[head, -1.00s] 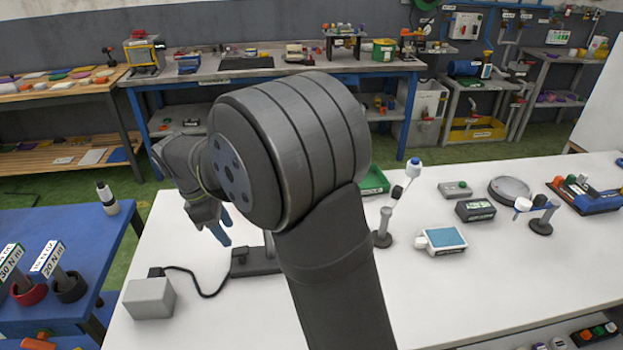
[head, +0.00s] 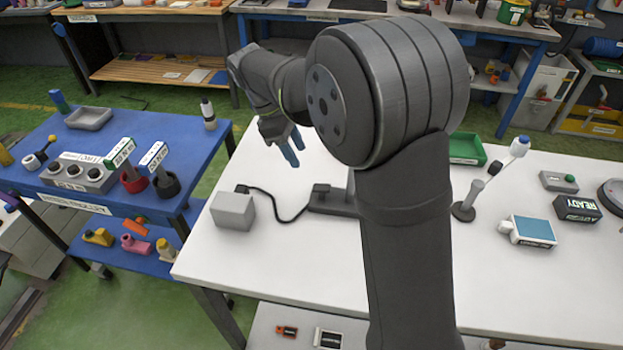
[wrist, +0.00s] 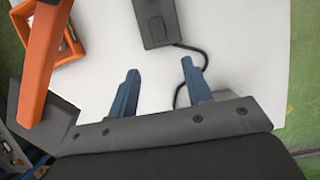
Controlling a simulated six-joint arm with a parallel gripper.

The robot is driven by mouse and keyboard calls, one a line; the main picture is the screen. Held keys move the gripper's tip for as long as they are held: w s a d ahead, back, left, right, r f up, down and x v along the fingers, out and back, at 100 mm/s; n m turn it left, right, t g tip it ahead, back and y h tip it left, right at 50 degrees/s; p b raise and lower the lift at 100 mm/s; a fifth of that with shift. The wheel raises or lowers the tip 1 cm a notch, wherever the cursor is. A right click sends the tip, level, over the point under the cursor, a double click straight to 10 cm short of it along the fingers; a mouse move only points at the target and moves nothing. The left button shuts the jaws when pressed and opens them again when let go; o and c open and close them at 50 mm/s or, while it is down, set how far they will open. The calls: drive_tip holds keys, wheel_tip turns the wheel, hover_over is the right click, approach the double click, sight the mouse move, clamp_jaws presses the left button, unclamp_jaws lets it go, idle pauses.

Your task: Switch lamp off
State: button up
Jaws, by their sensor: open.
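In the head view a dark flat base (head: 330,203) with an upright post stands on the white table, partly hidden by my arm. It looks like the lamp's base. In the wrist view the dark base (wrist: 155,22) lies just ahead of my fingers, with a small raised part on top that may be a switch. A thick orange bar (wrist: 45,60) rises close to the camera at the left; I cannot tell if it belongs to the lamp. My gripper (head: 289,150) has blue fingers pointing down, open and empty. It also shows in the wrist view (wrist: 159,72), apart from the base.
A dark cord (head: 283,210) runs from the base to a grey box (head: 233,211) near the table's left edge. A green tray (head: 467,148), a jointed stand (head: 464,210) and a blue-topped device (head: 531,231) sit further right.

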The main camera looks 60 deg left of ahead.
sight(315, 187)
drive_tip(key=x, duration=1)
drive_tip(key=shift+f, duration=0.15)
